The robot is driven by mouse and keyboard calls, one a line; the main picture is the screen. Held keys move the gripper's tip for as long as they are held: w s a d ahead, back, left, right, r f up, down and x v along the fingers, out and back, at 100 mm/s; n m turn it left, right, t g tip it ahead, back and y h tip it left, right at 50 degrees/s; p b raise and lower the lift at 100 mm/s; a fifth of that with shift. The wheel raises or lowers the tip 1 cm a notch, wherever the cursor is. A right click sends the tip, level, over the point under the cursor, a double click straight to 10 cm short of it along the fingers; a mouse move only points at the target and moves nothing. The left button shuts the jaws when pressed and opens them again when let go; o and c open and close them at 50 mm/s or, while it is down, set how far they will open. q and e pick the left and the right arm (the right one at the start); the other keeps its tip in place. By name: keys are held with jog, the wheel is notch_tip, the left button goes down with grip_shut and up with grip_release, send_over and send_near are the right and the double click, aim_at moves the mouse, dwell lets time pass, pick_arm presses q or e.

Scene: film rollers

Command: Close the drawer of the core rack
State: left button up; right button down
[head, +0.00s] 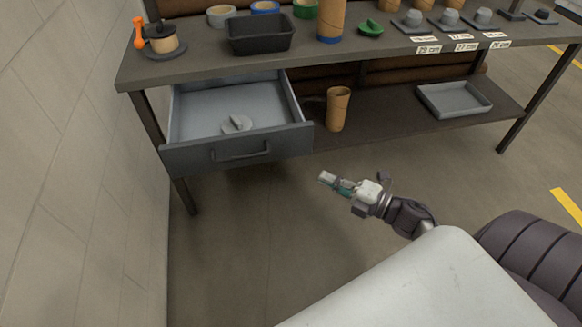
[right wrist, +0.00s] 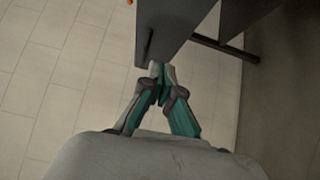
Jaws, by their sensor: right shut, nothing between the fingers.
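The grey drawer (head: 186,157) hangs pulled out from under the left part of the workbench. Its front has a dark bar handle (head: 241,150). A small grey knobbed piece lies inside it. My right gripper (head: 325,178) is shut and empty, in front of the bench and to the right of the drawer front, apart from it in the head view. In the right wrist view, the closed fingertips (right wrist: 160,68) point toward the drawer's dark panel (right wrist: 168,32); I cannot tell whether they touch it. My left gripper is not in view.
The bench top (head: 190,67) holds a black bin (head: 260,36), tape rolls and several grey cores. A brown roll (head: 338,108) and a grey tray (head: 455,98) sit on the lower shelf. A wall (head: 75,160) stands close on the left. The floor before the bench is clear.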

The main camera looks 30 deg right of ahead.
send_near(279, 146)
jog(key=w+a, duration=0.1)
jog(key=a, duration=0.3)
jog(key=w, duration=0.3)
jog(key=shift+w+d, duration=0.25)
jog(key=shift+d, duration=0.05)
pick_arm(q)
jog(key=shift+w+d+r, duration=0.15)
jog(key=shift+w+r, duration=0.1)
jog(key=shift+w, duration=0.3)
pick_arm(e)
jog(key=shift+w+d, duration=0.1)
jog(key=shift+w, duration=0.3)
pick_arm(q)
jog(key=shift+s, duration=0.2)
